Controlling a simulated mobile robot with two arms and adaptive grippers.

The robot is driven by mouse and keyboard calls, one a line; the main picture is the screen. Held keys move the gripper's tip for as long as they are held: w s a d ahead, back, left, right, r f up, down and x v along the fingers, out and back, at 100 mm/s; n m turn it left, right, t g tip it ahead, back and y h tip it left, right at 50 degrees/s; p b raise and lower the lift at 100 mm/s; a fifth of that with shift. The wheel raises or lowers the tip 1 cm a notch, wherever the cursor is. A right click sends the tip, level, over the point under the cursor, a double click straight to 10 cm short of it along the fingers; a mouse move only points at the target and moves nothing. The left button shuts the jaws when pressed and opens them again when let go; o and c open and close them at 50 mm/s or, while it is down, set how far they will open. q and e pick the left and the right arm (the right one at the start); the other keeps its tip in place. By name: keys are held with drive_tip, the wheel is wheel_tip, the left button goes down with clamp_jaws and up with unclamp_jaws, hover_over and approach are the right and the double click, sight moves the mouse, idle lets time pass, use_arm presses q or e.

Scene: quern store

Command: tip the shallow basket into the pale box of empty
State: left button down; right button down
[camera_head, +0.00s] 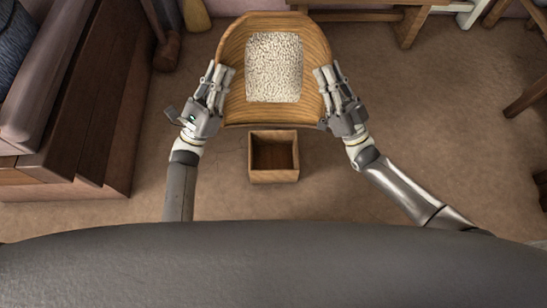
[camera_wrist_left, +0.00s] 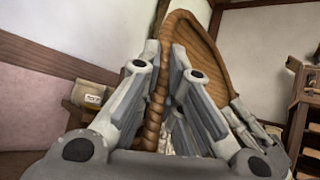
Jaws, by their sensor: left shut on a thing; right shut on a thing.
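The shallow basket (camera_head: 237,50) is at the top middle of the head view, with a pale heap of grain (camera_head: 274,67) in it. My left gripper (camera_head: 222,82) is shut on its left rim. My right gripper (camera_head: 326,85) is shut on its right rim. The left wrist view shows the woven basket (camera_wrist_left: 206,48) rising tilted behind my left fingers (camera_wrist_left: 163,70). An open wooden box (camera_head: 273,176) stands on the floor just below the basket in the head view; its visible inside looks empty. The grippers hide parts of the rim.
A dark wooden bench or chest (camera_head: 85,100) fills the left side. A wooden table (camera_head: 405,25) stands at the top right. A small labelled pale box (camera_wrist_left: 89,96) shows at left in the left wrist view; its label is unreadable. Floor on the right (camera_head: 440,120) is clear.

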use_arm(q)
drive_tip(key=shift+d, duration=0.1)
use_arm(e)
drive_tip(key=shift+a+r, duration=0.1)
drive_tip(key=shift+r, duration=0.05)
